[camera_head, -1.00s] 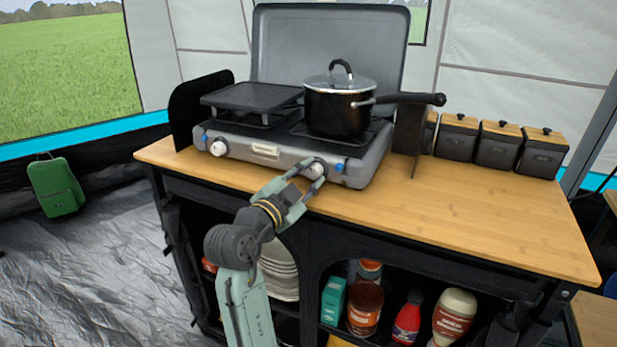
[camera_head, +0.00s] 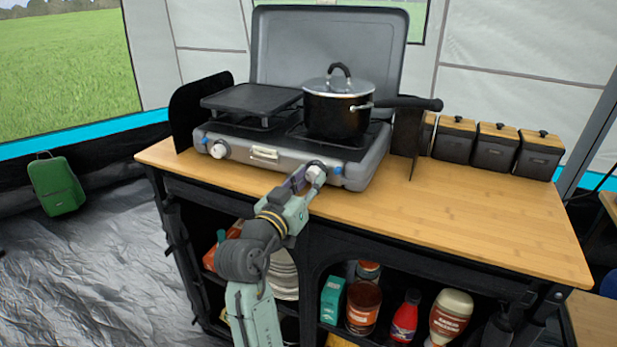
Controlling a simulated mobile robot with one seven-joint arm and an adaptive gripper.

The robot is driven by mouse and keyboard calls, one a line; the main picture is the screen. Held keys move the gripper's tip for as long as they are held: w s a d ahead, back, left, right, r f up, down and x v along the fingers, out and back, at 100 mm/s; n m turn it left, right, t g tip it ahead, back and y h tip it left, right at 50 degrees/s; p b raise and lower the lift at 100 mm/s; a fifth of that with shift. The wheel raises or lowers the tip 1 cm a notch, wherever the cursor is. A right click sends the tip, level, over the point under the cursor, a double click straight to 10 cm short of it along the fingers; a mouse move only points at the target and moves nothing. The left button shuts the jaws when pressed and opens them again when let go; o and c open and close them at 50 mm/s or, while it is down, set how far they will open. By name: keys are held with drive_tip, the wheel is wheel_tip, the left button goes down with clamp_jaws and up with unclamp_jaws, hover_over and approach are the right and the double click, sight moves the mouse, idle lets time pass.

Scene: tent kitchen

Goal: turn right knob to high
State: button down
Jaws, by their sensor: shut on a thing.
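The camping stove (camera_head: 355,177) stands on the wooden table top with its lid raised. Its right knob (camera_head: 314,172) is white and sits on the front panel below the pot. My gripper (camera_head: 309,179) reaches up from the front and is shut on the right knob, with a finger on either side. The fingers hide part of the knob, so its exact setting cannot be read. The left knob (camera_head: 218,149) is white and untouched. A black pot (camera_head: 338,115) with a glass lid stands on the right burner, its handle pointing right.
A black griddle plate (camera_head: 251,97) covers the left burner. Dark canisters with wooden lids (camera_head: 497,147) stand at the back right. The wooden table top (camera_head: 470,220) is clear at the right. Bottles and jars (camera_head: 405,318) fill the shelf below.

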drive_tip(key=shift+n, duration=0.7)
drive_tip(key=c, duration=1.5)
unclamp_jaws()
drive_tip(key=shift+c, duration=0.2)
drive_tip(key=shift+s+a, duration=0.1)
drive_tip(key=v, duration=1.2)
